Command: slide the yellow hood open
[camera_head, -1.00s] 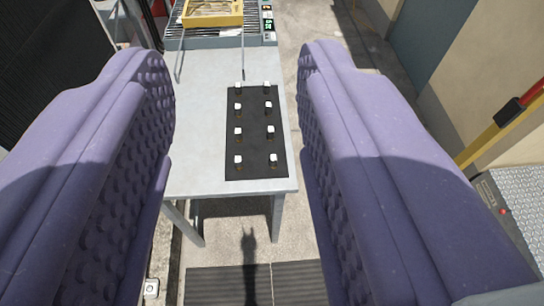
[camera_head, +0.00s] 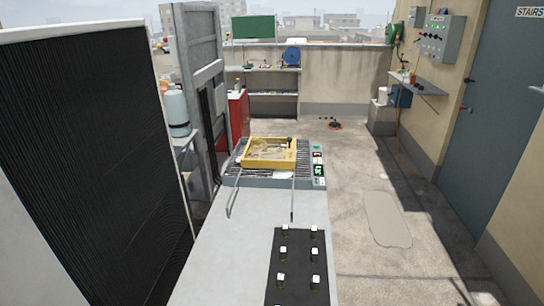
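The yellow hood (camera_head: 270,164), a low box-shaped frame with a pale, see-through-looking middle, sits on a slatted grey unit (camera_head: 262,182) at the far end of the grey table. A small black knob (camera_head: 289,141) stands up at its far right corner. Two thin metal rods or rails run from the unit toward me over the table. My gripper is not in this view, and nothing is seen touching the hood.
A grey table (camera_head: 232,250) bears a black mat (camera_head: 300,250) with several white-topped pegs. A black-finned condenser (camera_head: 95,150) stands close on the left. A red cabinet (camera_head: 238,115) is behind. Open floor (camera_head: 360,170) lies right of the table.

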